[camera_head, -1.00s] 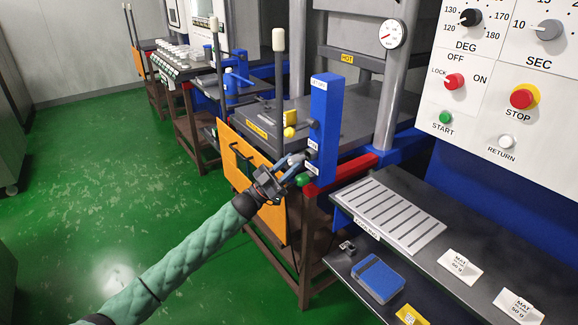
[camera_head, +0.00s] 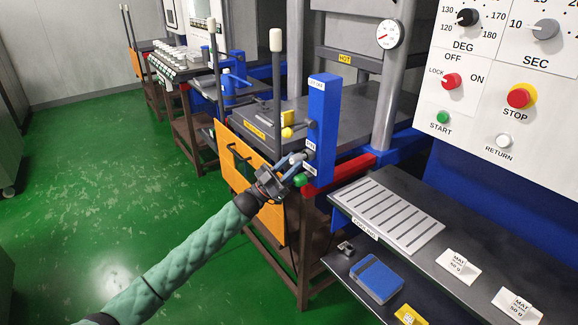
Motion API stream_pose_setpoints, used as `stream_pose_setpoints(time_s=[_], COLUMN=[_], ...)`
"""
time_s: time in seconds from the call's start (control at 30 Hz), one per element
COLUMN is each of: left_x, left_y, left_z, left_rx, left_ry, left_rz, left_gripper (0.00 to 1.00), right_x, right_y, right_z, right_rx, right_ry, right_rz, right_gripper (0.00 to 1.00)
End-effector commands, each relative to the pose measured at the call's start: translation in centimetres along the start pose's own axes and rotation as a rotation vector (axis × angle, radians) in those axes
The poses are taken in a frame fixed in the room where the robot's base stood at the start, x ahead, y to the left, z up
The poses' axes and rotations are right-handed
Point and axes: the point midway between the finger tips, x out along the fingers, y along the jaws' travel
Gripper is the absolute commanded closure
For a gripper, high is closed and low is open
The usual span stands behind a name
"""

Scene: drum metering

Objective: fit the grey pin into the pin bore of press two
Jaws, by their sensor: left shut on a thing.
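My left gripper (camera_head: 293,167) reaches in from the lower left with its fingertips close to the front face of the blue upright box (camera_head: 322,112) on the press. It is shut on a small grey piece, the grey pin (camera_head: 297,158), largely hidden by the fingers. The pin's end points at the box's lower part, near small white labels; the bore itself is hard to make out. I cannot tell whether the pin's tip touches the box or is inside it. A green knob (camera_head: 301,180) sits just below the fingertips. My right gripper is out of view.
An orange panel (camera_head: 236,160) with a handle hangs close beside my left forearm. A tall lever with a white grip (camera_head: 276,41) stands behind. A slotted cooling rack (camera_head: 385,215) and a control panel (camera_head: 500,65) are on the right. The green floor at left is clear.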

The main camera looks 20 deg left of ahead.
Motion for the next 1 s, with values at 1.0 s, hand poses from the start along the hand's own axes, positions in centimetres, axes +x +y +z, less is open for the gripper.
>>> stream_pose_setpoints(time_s=[1.0], left_x=[1.5], left_y=[0.0], left_z=[1.2], left_rx=[0.0], left_ry=[0.0], left_rz=[0.0], left_gripper=[0.67], right_x=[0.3], right_y=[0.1], right_z=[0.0], right_rx=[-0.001], right_ry=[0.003], right_rz=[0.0], right_gripper=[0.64])
